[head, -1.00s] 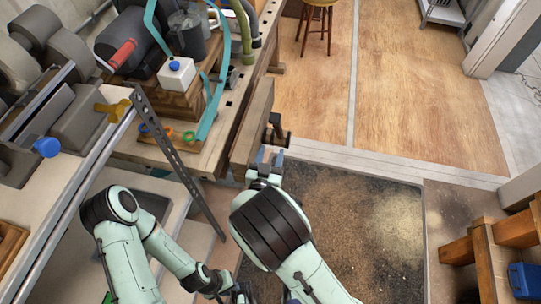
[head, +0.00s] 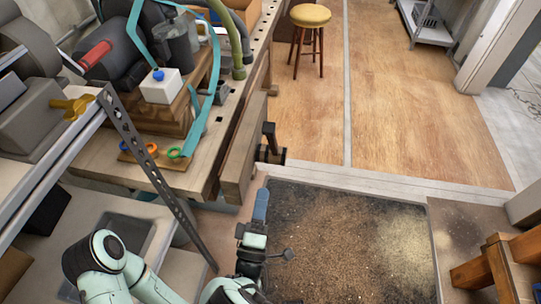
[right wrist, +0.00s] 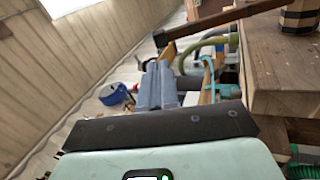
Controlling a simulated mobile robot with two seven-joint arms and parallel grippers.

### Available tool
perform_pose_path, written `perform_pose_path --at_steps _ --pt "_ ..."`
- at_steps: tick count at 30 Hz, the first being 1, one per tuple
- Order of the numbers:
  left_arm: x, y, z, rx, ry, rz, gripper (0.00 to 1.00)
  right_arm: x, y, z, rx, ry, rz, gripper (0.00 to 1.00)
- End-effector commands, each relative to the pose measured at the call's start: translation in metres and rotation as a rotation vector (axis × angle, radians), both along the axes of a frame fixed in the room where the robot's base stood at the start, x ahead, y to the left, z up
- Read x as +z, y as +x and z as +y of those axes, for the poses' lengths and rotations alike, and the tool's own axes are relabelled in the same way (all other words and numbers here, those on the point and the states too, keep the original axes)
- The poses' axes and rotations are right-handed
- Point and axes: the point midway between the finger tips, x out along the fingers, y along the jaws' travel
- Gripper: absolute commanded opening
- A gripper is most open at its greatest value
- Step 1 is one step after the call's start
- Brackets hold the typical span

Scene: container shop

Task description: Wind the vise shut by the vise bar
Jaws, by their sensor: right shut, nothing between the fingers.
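The vise (head: 240,160) is a wooden jaw board at the right end of the workbench. A dark vise bar (head: 268,132) stands upright at its outer face, by a dark screw end (head: 272,155). My right gripper (head: 262,194) is in front of and below the bar in the head view, apart from it. In the right wrist view its blue-grey fingers (right wrist: 158,84) are together with nothing between them. A dark bar that looks like the vise bar (right wrist: 215,20) crosses beyond the fingertips there. My left gripper is outside the views; only my left arm shows at lower left.
A stool (head: 310,17) stands behind. The floor mat (head: 350,240) right of the vise is clear.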

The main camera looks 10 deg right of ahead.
Motion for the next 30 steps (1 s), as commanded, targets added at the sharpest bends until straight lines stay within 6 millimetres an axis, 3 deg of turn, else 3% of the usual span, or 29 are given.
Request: perform_pose_path --at_steps 4,8,21,30 --pt "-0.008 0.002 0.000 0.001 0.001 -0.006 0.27 0.001 -0.008 0.002 -0.048 -0.126 -0.009 0.00" --pt "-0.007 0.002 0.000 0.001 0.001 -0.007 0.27 0.008 0.000 -0.001 -0.059 -0.140 -0.011 0.00" --pt "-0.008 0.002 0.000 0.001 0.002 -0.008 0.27 0.046 0.075 -0.026 -0.058 -0.135 -0.010 0.00" --pt "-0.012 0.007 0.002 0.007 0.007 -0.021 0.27 0.062 0.107 -0.036 -0.055 -0.138 -0.009 0.00"
